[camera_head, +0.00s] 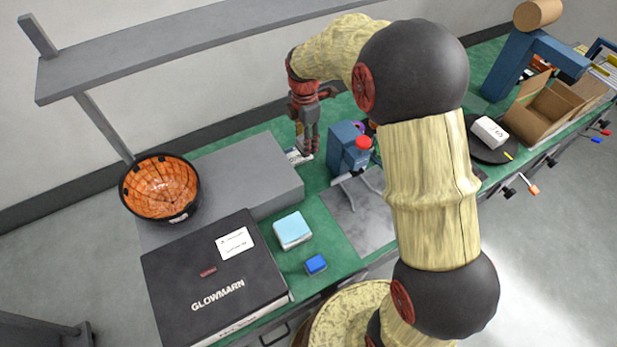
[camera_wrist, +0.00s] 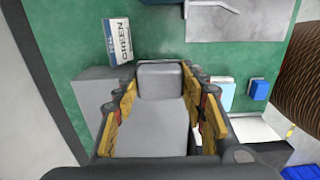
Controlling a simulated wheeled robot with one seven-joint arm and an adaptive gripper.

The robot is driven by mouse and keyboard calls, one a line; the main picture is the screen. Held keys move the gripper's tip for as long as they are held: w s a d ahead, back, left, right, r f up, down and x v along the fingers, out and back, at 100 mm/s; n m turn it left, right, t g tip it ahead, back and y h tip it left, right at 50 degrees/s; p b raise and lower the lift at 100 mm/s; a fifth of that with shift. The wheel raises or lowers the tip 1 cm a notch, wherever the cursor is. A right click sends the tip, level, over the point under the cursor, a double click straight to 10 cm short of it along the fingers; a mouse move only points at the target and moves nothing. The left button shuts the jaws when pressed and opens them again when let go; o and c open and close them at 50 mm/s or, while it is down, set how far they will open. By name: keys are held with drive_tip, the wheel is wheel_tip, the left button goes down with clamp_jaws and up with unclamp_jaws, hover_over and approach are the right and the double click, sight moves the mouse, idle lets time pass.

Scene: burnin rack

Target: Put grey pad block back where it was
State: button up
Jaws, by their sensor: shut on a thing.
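My gripper (camera_wrist: 160,95) is shut on the grey pad block (camera_wrist: 160,125), which fills the space between the yellow-sided fingers in the wrist view. In the head view my gripper (camera_head: 309,125) points down over the back of the green bench, between the large grey box and the blue stand. The block is hard to tell from the dark fingers there. Whether it touches anything below cannot be told.
The large grey box (camera_head: 270,185) is to the left; a blue stand with a red knob (camera_head: 350,150) is to the right. A light-blue block (camera_head: 292,230) and a blue block (camera_head: 316,264) lie in front. A shelf (camera_head: 180,45) spans the back.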

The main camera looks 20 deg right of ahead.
sight(305, 183)
drive_tip(key=shift+s+f, duration=0.15)
drive_tip(key=shift+f, duration=0.2)
wheel_tip(305, 183, down, 17)
drive_tip(key=b, duration=0.4)
drive_tip(key=shift+a+f, duration=0.1)
drive_tip(key=shift+f, duration=0.05)
drive_tip(key=shift+s, duration=0.1)
drive_tip(key=shift+f, duration=0.2)
drive_tip(key=o, duration=1.1)
drive_tip(key=shift+r, duration=0.15)
